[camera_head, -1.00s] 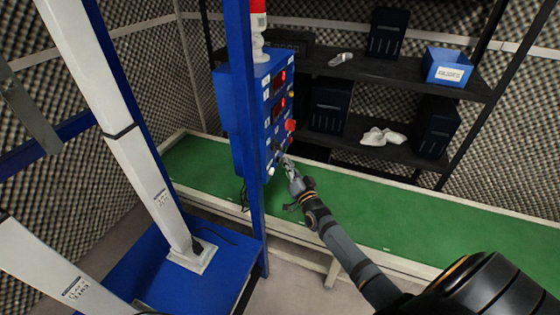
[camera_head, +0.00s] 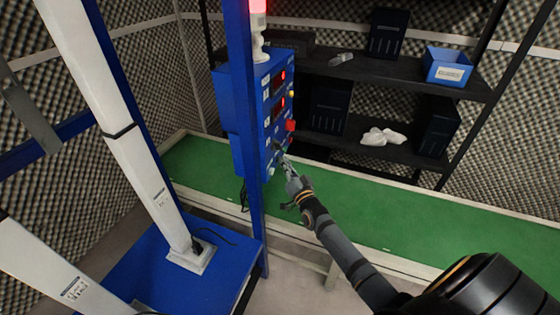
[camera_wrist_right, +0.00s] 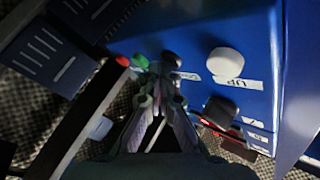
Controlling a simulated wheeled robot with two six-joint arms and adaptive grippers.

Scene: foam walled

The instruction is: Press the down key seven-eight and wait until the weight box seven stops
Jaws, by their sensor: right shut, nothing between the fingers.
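The blue control box (camera_head: 256,115) hangs on a blue post, with red-lit displays and several buttons on its right face. In the right wrist view, a white button (camera_wrist_right: 225,63) has an "UP" label beside it. A black button (camera_wrist_right: 171,60) sits to its left, its label partly hidden. My right gripper (camera_head: 284,159) is shut and empty, its tips at the lower part of the panel. In the wrist view its fingertips (camera_wrist_right: 160,72) are at the black button; I cannot tell whether they touch it. I cannot identify weight box seven. My left gripper is out of view.
A green button (camera_wrist_right: 140,60), a red button (camera_wrist_right: 122,61) and a dark knob (camera_wrist_right: 221,110) are close to the fingers. A red beacon (camera_head: 258,7) tops the box. White columns (camera_head: 150,170) stand left; a green bench (camera_head: 400,220) and dark shelves (camera_head: 370,66) lie behind.

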